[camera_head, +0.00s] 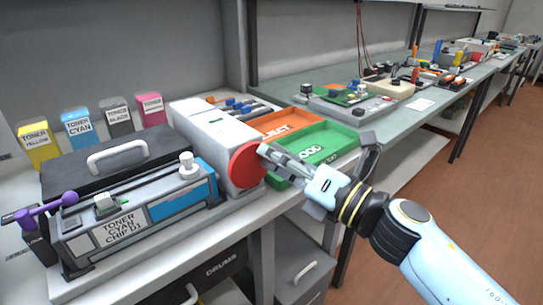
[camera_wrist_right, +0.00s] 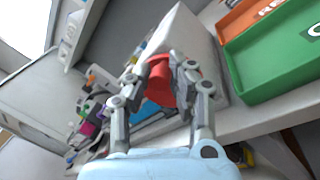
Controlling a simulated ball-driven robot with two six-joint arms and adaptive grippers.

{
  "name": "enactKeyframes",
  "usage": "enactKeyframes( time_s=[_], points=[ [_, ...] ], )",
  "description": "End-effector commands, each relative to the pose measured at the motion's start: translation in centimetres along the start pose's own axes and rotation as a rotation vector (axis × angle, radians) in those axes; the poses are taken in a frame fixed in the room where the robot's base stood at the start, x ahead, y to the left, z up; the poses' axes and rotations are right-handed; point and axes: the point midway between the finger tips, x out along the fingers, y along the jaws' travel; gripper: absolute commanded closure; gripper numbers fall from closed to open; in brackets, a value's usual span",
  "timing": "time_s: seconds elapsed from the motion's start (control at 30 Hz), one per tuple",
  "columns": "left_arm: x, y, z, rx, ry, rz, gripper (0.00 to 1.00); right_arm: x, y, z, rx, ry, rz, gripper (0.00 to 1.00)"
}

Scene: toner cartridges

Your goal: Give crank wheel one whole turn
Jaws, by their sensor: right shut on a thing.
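The red crank wheel (camera_head: 246,167) is a round disc on the front end of a white box-shaped machine (camera_head: 215,138) on the bench. My right gripper (camera_head: 266,152) reaches in from the right and is at the wheel's upper right edge. In the right wrist view the red wheel (camera_wrist_right: 159,82) sits between the two fingertips of my right gripper (camera_wrist_right: 162,76), which are shut on it. The fingers hide part of the wheel there. My left gripper is in neither view.
A green tray (camera_head: 335,143) and an orange reject tray (camera_head: 283,122) stand right of the machine, close to my right gripper. A toner cartridge (camera_head: 135,222) in a holder with a purple lever (camera_head: 45,208) lies to the left. Several toner boxes (camera_head: 80,128) stand behind.

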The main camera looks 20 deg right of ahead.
Motion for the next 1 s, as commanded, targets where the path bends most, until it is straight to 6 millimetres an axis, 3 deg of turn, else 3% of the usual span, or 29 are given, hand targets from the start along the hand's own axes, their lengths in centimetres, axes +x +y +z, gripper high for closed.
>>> enactKeyframes(
  time_s=[1.0],
  points=[
    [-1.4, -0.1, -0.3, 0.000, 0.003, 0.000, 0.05, -0.6, -3.0, -1.2, 0.946, -0.184, 0.032, 1.00]
  ],
)
